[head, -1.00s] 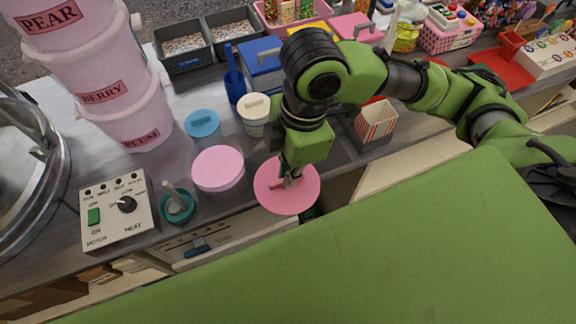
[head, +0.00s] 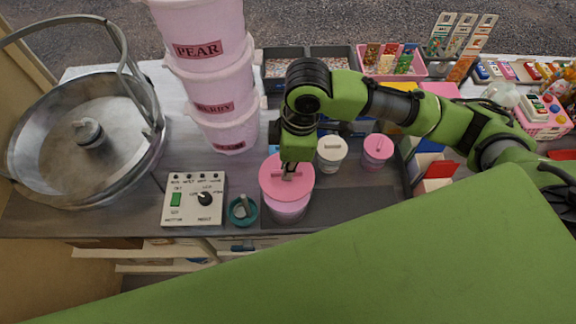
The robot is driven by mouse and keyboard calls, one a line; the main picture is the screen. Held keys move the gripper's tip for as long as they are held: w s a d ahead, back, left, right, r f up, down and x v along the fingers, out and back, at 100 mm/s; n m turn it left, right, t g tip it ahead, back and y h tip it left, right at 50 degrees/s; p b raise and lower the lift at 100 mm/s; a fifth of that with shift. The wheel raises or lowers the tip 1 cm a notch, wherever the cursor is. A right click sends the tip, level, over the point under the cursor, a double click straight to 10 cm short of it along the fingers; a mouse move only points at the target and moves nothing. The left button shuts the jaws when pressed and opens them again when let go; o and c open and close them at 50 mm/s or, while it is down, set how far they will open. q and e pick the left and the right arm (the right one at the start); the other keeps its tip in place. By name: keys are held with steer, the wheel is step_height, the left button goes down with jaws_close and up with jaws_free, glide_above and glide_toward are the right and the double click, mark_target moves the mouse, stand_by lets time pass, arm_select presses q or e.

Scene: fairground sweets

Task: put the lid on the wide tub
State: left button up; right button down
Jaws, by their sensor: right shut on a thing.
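The pink lid (head: 272,181) is a flat disc with a raised grip in its middle. My right gripper (head: 289,174) points down and is shut on that grip. The wide tub (head: 288,210), pale pink, stands upright on the counter directly under the lid. The lid lies level over the tub's mouth and hides it. I cannot tell whether the lid is fully seated or just above the rim. My left gripper is not in view.
A white lidded tub (head: 332,155) and a small pink lidded tub (head: 377,152) stand to the right. Stacked pink buckets (head: 205,60) rise behind. A metal pan machine (head: 50,150) fills the left.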

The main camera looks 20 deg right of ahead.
steer(key=shift+f+b, duration=2)
steer(key=shift+b, duration=0.3)
steer(key=shift+f, duration=0.9)
steer(key=shift+r+p, duration=0.1)
steer(key=shift+p, duration=0.85)
steer(key=shift+f+p, duration=0.2)
steer(key=shift+p, duration=0.3)
steer(key=shift+p, duration=0.5)
stand_by(0.4)
steer(key=c, duration=2.1)
jaws_free()
steer(key=o, duration=0.5)
steer(key=shift+c, duration=0.2)
